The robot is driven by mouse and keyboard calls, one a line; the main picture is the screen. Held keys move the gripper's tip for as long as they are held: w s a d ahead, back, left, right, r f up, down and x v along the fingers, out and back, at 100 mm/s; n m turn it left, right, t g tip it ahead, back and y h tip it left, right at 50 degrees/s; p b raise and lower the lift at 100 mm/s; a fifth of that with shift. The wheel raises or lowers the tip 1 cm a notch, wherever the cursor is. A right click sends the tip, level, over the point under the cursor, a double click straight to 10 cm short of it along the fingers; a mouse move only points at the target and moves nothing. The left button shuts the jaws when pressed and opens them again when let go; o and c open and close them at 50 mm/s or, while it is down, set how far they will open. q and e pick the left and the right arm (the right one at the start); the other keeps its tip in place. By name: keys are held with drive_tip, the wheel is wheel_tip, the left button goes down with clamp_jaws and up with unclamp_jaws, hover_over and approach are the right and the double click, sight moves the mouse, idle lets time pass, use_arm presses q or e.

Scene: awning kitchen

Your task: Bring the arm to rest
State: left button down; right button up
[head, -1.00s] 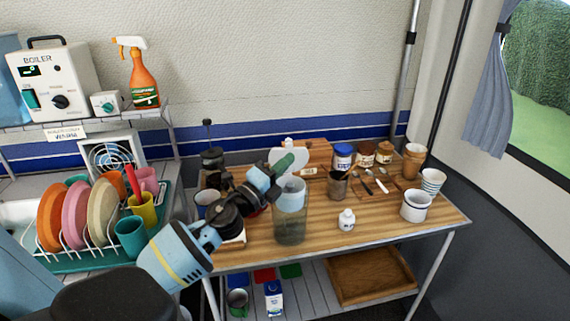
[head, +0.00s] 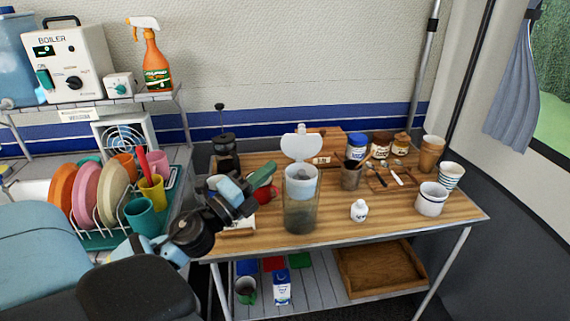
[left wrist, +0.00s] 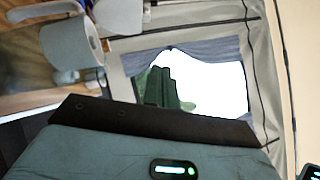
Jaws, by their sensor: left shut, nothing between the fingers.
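My left arm comes in from the lower left of the head view. My left gripper (head: 264,174) is shut and empty, its green fingers left of the tall clear container (head: 299,217) on the wooden table (head: 390,222). The container has a white upper part and a raised round white lid (head: 300,147). A gap shows between the fingers and the container in the picture; their depth is hard to tell. In the left wrist view the dark green fingers (left wrist: 161,88) are together against a bright window. My right gripper is not in view.
A dish rack (head: 105,240) with plates and cups stands left, near my arm. A small white bottle (head: 359,210), a white mug (head: 432,199) and several jars and cups are on the table. A wooden tray (head: 380,270) lies on the shelf below.

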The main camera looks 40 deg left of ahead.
use_arm(q)
drive_tip(key=shift+f, duration=0.1)
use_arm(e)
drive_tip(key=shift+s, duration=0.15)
